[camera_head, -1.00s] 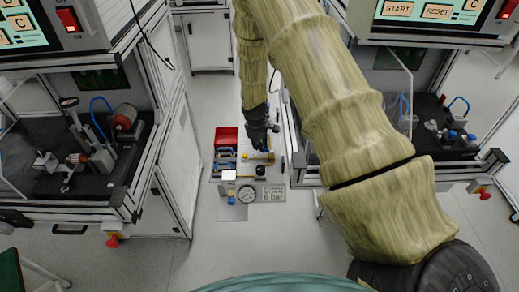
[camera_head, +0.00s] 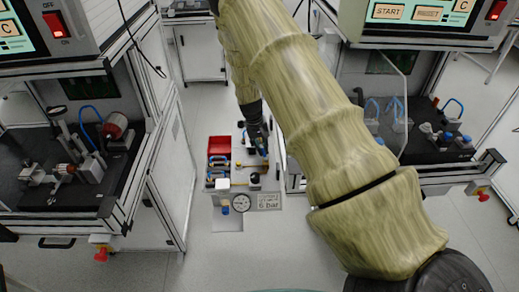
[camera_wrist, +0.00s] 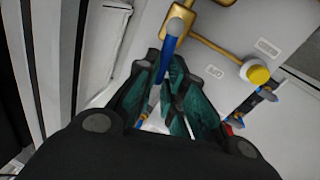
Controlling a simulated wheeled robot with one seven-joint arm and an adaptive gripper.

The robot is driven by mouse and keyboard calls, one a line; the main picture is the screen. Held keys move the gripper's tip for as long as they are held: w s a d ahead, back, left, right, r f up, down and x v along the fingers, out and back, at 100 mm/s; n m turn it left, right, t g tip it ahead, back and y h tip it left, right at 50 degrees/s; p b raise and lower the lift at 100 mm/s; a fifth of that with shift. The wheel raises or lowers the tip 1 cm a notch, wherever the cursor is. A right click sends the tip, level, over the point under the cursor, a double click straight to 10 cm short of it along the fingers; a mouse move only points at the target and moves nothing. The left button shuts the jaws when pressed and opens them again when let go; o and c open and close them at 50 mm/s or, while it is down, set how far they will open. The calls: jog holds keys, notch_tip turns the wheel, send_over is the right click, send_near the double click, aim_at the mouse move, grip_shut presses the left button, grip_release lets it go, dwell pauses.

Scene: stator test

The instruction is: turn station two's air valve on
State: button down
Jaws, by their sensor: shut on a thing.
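A blue lever handle (camera_wrist: 174,32) on a brass pipe (camera_wrist: 208,38) shows in the wrist view, on a pale panel (camera_wrist: 230,20). It looks like the air valve. My gripper (camera_wrist: 170,68) is shut on the blue handle, with dark fingers on either side of it. The handle's lower end is hidden between the fingers. In the head view my gripper (camera_head: 257,140) is over the right part of the small pneumatic station (camera_head: 215,194). There the fingers hide the grasped handle. The station bears a pressure gauge (camera_head: 241,203) and a "6 bar" sign (camera_head: 267,202).
A red bin (camera_head: 219,146) stands on the station. Framed workcells flank it left and right, with open floor in front.

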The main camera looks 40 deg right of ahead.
jog(key=shift+s+d+m, duration=0.15)
jog(key=shift+d+m, duration=0.25)
jog(key=shift+m, duration=0.5)
jog(key=c, duration=1.5)
grip_release()
notch_tip(320, 180, up, 12)
jog(key=w+a, duration=0.1)
jog(key=a, duration=0.1)
jog(key=shift+w, duration=0.15)
jog(key=shift+f, duration=0.15)
